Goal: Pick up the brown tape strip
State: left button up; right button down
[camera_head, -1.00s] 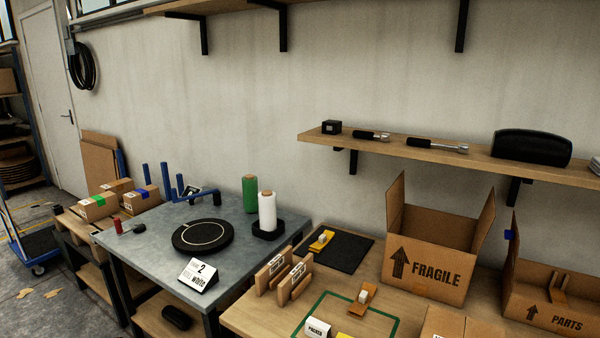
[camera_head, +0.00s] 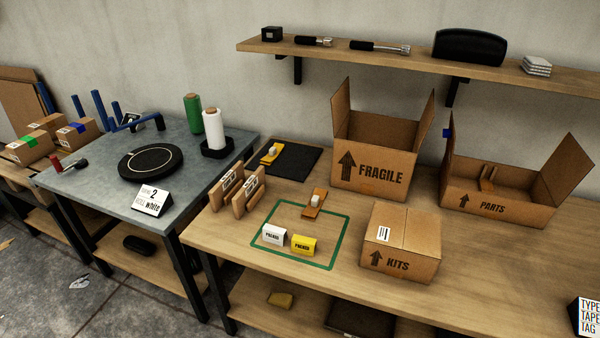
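I cannot make out with certainty which thing is the brown tape strip. An orange-brown flat piece (camera_head: 312,210) with a small white block on it lies at the back edge of the green outline (camera_head: 345,240) on the wooden table. A similar yellow piece (camera_head: 268,158) with a white block lies on the black mat (camera_head: 295,165). A small brown upright piece (camera_head: 487,180) stands inside the open PARTS box (camera_head: 510,205). Neither of my grippers is in view.
An open FRAGILE box (camera_head: 375,165) and a closed KITS box (camera_head: 400,255) stand on the wooden table (camera_head: 480,270). White (camera_head: 273,234) and yellow (camera_head: 304,245) PACKED signs stand inside the outline. Wooden holders (camera_head: 248,193) stand left. A TYPE TAPE TAG sign (camera_head: 588,317) stands at right.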

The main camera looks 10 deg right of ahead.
aim_at(310, 211)
jog(key=i+j+z, duration=0.15)
jog(key=i+j, duration=0.55)
